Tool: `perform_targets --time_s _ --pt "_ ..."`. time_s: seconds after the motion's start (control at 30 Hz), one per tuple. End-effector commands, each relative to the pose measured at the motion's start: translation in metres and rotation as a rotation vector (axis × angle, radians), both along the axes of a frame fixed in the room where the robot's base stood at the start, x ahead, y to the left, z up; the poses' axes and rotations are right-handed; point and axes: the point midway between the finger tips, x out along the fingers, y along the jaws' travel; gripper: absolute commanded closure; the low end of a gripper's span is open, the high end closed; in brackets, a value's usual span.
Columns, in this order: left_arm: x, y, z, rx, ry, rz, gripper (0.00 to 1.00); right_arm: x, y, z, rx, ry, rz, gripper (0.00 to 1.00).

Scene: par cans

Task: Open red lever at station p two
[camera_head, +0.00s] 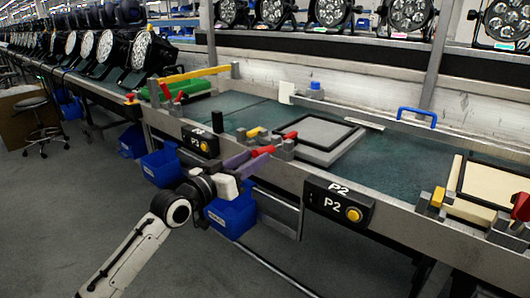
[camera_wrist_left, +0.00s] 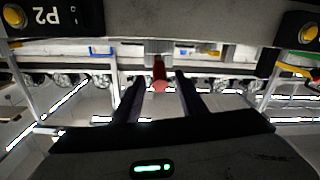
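A red lever (camera_head: 262,151) sits on a grey clamp at the front edge of the bench, left of the black P2 panel (camera_head: 338,200). My left gripper (camera_head: 244,162) is at this lever, its two dark fingers open. In the left wrist view, the red lever (camera_wrist_left: 160,76) shows between and beyond the open fingertips (camera_wrist_left: 158,80), with a gap on each side. I cannot tell whether the fingers touch it. The P2 label also shows in that inverted view (camera_wrist_left: 48,15). My right gripper is not in view.
A framed plate (camera_head: 325,138) lies on the bench behind the lever, with another red handle (camera_head: 290,135) near it. A P3 panel (camera_head: 200,141) is to the left. Blue bins (camera_head: 232,214) hang under the bench. Another red lever (camera_head: 521,206) is at the far right.

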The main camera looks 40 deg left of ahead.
Motion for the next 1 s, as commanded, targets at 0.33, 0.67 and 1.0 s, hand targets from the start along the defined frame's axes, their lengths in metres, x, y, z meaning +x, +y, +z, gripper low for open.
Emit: perform_targets --time_s 0.33,0.67,1.0 --pt "0.049 -0.003 -0.001 0.001 0.001 -0.001 0.62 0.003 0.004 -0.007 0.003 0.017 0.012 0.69" --pt "0.057 -0.003 0.0 0.002 0.002 -0.001 0.62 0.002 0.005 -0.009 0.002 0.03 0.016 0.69" --pt "0.056 -0.003 0.0 0.002 0.002 -0.001 1.0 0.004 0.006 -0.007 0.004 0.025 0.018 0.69"
